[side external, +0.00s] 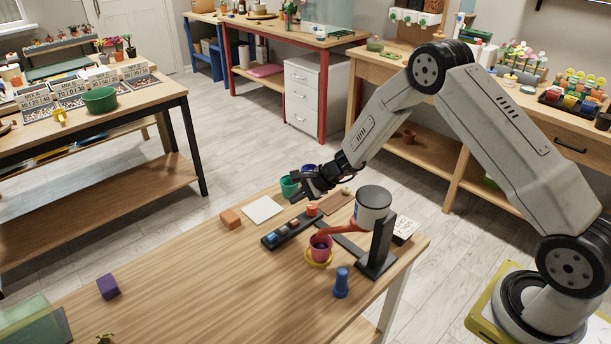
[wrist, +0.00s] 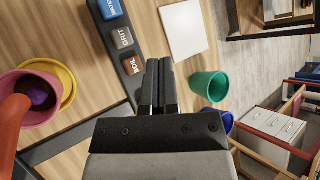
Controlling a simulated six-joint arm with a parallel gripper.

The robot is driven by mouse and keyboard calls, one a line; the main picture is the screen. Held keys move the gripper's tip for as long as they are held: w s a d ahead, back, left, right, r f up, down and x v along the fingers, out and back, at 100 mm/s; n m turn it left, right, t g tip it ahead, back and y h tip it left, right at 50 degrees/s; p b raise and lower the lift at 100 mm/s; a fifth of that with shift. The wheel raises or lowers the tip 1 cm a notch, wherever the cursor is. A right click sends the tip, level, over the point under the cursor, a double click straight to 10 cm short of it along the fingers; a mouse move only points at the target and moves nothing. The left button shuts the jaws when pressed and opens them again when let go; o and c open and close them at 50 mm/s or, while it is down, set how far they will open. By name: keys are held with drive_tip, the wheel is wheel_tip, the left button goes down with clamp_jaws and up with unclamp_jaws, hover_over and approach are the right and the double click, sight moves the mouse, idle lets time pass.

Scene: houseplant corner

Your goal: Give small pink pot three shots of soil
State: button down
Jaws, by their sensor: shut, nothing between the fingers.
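My gripper (wrist: 159,63) is shut and empty, above the table, appearing just right of the soil button.
A green pot (wrist: 209,86) and a blue pot (wrist: 222,120) stand behind the bar. A white square (side external: 262,209) and an orange block (side external: 230,218) lie left. A blue peg-shaped object (side external: 341,283) stands near the front edge. The left tabletop is mostly clear.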

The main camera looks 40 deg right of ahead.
sight(290, 220)
wheel_tip(290, 220, up, 4)
drive_tip(key=shift+f, duration=0.1)
idle(0.4)
drive_tip(key=shift+f, duration=0.2)
drive_tip(key=shift+f, duration=4.2)
drive_tip(key=shift+f, duration=0.95)
idle(0.4)
drive_tip(key=shift+r, duration=0.9)
drive_tip(key=shift+r, duration=0.1)
